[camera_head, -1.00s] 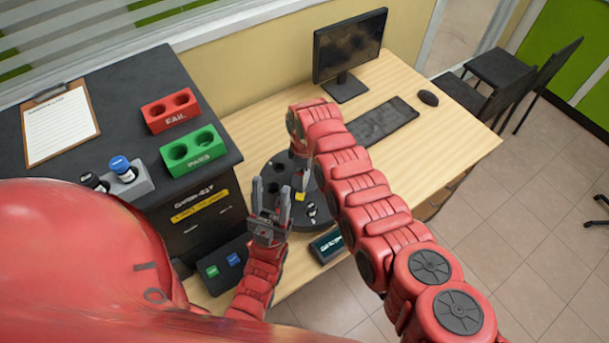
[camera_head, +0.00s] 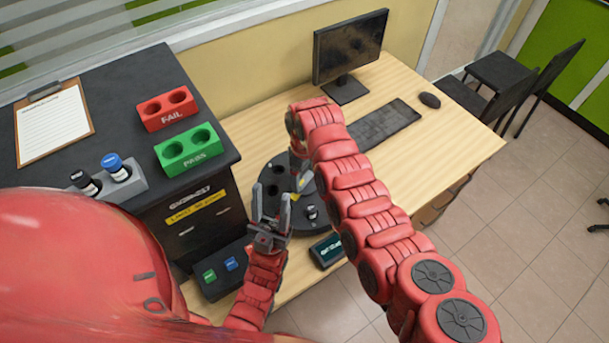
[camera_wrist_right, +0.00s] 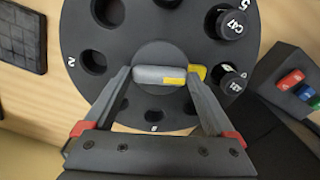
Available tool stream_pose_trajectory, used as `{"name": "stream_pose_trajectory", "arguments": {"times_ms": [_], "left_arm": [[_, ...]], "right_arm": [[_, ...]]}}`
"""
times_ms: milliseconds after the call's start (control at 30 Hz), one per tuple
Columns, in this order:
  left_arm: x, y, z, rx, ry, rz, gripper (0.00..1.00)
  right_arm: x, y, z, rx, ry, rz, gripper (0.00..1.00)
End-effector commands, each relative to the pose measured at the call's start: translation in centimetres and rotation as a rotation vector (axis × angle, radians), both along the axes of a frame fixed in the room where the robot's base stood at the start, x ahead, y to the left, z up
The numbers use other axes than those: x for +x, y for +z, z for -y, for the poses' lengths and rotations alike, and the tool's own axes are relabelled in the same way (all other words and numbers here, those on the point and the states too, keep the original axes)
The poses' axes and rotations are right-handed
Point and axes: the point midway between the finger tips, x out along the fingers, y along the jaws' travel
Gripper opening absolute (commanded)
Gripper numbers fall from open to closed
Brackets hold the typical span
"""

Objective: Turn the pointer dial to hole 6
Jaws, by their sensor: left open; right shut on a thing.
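The round black dial plate (camera_head: 272,168) lies on the wooden desk. The right wrist view shows its rim of holes (camera_wrist_right: 92,62), with a "2" at the left and a "5" at the upper right. The grey pointer knob (camera_wrist_right: 152,75) with its yellow pointer (camera_wrist_right: 196,73) sits at the plate's centre. The yellow end points right, towards a black-capped vial (camera_wrist_right: 232,84). My right gripper (camera_wrist_right: 163,75) is shut on the knob; the arm largely hides it in the head view. My left gripper (camera_head: 271,200) is open and empty in front of the plate.
Another capped vial (camera_wrist_right: 232,24) stands in the plate. A dark display box (camera_head: 326,250) and a box with green and blue buttons (camera_head: 222,268) lie near the front. The black cabinet (camera_head: 190,225) is at left. A keyboard (camera_head: 383,124) and monitor (camera_head: 349,50) stand behind.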

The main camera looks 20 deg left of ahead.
Motion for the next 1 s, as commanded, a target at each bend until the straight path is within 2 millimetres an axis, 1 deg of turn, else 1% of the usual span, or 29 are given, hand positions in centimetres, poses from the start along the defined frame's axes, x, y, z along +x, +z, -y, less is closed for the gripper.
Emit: {"name": "stream_pose_trajectory", "arguments": {"times_ms": [100,133,167,433,567,667,833,967,1000], "left_arm": [[0.0,0.0,0.0,0.0,0.0,0.0,0.5],[0.0,0.0,0.0,0.0,0.0,0.0,0.5],[0.0,0.0,0.0,0.0,0.0,0.0,0.5],[0.0,0.0,0.0,0.0,0.0,0.0,0.5],[0.0,-0.4,0.0,0.0,0.0,0.0,0.5],[0.0,-0.9,0.0,0.0,0.0,0.0,0.5],[0.0,-2.1,0.0,0.0,0.0,0.0,0.5],[0.0,-2.1,0.0,0.0,0.0,0.0,0.5],[0.0,-1.8,0.0,0.0,0.0,0.0,0.5]], "right_arm": [[0.1,0.1,0.0,0.0,0.0,0.002,0.34],[0.1,0.1,0.0,0.0,0.0,0.002,0.95],[0.1,0.1,0.0,0.0,0.0,0.002,1.0],[0.1,0.1,0.0,0.001,0.001,0.001,1.0],[0.2,0.9,-0.1,0.003,0.001,0.005,1.0],[0.2,2.3,-0.1,0.004,0.001,0.006,1.0],[0.2,5.9,0.0,0.004,0.0,0.006,1.0],[0.2,8.9,0.1,0.003,-0.001,0.006,1.0],[0.3,10.0,0.1,0.003,0.0,0.004,1.0]]}}
